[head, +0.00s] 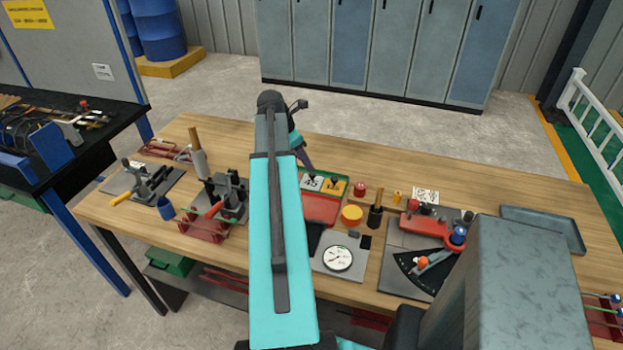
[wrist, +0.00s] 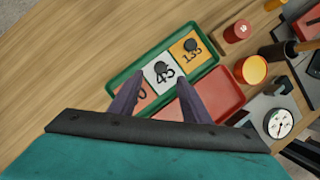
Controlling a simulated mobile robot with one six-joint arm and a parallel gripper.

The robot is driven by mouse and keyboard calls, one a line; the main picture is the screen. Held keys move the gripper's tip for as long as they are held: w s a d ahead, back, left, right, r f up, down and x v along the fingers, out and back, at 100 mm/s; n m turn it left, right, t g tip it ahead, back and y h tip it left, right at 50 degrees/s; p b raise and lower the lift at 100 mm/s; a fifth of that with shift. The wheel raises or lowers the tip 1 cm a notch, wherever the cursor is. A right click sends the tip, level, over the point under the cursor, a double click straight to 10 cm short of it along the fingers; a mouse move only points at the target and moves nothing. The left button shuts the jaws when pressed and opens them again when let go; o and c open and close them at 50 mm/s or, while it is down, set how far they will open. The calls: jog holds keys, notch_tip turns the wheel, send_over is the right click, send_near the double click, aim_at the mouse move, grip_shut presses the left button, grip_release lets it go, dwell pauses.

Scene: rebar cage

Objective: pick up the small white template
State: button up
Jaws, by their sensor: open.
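The small white template (wrist: 162,85) is marked 45 and has a black knob. It lies in a green tray (wrist: 112,82), between an orange template (wrist: 182,42) marked 135 and a reddish template (wrist: 147,93) partly hidden by my left finger. In the head view the white template (head: 308,187) shows just right of my arm. My gripper (wrist: 158,84) is open, its two dark fingers apart on either side of the white template's lower part in the wrist view. I cannot tell the height of the fingertips above it. In the head view my arm hides most of my gripper (head: 306,164).
A red tray (wrist: 225,92) lies against the green tray's near side. A yellow round piece (head: 352,214), a red cylinder (head: 360,189) and a dial gauge (head: 338,258) stand to the right. Clamp fixtures (head: 222,196) stand left of my arm. Bare wood lies behind the green tray.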

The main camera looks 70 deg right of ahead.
aim_at(313, 173)
jog(key=shift+x, duration=0.9)
jog(key=shift+f, duration=0.15)
jog(key=shift+p+x, duration=1.05)
jog(key=shift+x, duration=0.1)
jog(key=shift+p+x, duration=0.35)
jog(key=shift+x, duration=1)
jog(key=shift+s+d, duration=0.1)
jog(key=shift+s, duration=0.1)
grip_shut()
